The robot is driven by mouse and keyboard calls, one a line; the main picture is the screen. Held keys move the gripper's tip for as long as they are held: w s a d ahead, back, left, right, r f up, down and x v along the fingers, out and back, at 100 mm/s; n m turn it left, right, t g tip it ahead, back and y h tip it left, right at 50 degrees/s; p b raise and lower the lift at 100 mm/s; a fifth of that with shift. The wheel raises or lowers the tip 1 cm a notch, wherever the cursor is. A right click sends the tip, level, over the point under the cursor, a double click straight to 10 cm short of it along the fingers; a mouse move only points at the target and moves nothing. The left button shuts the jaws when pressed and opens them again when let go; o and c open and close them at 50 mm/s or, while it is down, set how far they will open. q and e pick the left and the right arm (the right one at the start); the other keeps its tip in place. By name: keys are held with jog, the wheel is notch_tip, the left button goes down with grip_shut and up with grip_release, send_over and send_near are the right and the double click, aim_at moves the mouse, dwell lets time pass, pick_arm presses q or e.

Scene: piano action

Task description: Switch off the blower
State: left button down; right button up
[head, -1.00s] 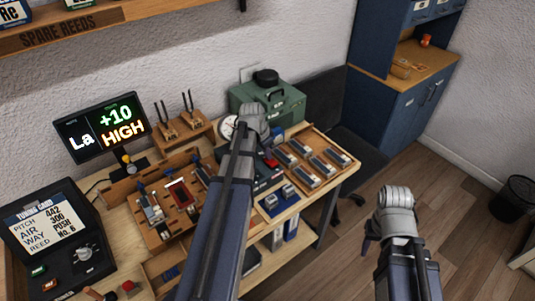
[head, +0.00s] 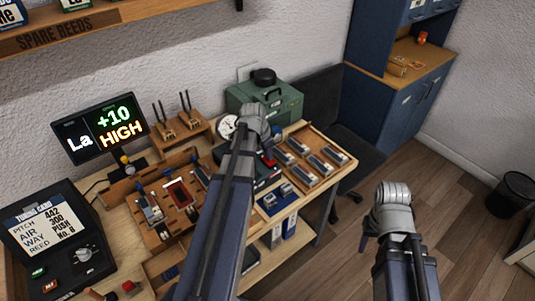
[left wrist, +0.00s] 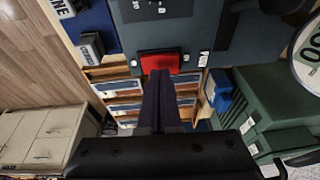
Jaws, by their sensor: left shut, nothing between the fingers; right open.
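The blower is a dark grey box on the bench, partly hidden behind my left arm in the head view (head: 264,181). In the left wrist view its dark panel (left wrist: 215,40) fills the top and carries a red rocker switch (left wrist: 172,64). The red switch also shows beside my arm in the head view (head: 269,159). My left gripper (left wrist: 158,76) is shut and empty, its tips at the switch's lower edge; I cannot tell whether they touch it. My right gripper (head: 367,241) is open and empty over the floor, mostly hidden by its wrist.
A green case (head: 286,104) and a round gauge (head: 227,127) stand behind the blower. A wooden tray of reed blocks (head: 318,149) lies to its right. A lit display (head: 100,129) and a tuning card panel (head: 48,225) stand left. Open floor lies right.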

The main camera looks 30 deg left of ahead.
pick_arm(q)
jog(key=r+p, duration=0.2)
jog(key=r, duration=0.1)
jog(key=r+p, duration=0.1)
jog(key=p, duration=0.1)
jog(key=shift+s+d+r, duration=0.1)
jog(key=shift+d+r, duration=0.1)
jog(key=shift+d, duration=0.05)
jog(key=p+v, duration=0.8)
jog(key=v, duration=0.1)
jog(key=shift+s+p, duration=0.15)
jog(key=shift+p, duration=0.15)
jog(key=shift+a, duration=0.25)
jog(key=b, duration=1.2)
send_near(269, 162)
jog(key=w+f, duration=0.2)
jog(key=f, duration=0.1)
jog(key=w+f, duration=0.1)
jog(key=shift+w+a+f, duration=0.15)
jog(key=shift+a+f, duration=0.25)
jog(key=shift+a+f+b, duration=0.1)
jog(key=shift+f+b, duration=0.55)
jog(key=shift+b, duration=0.1)
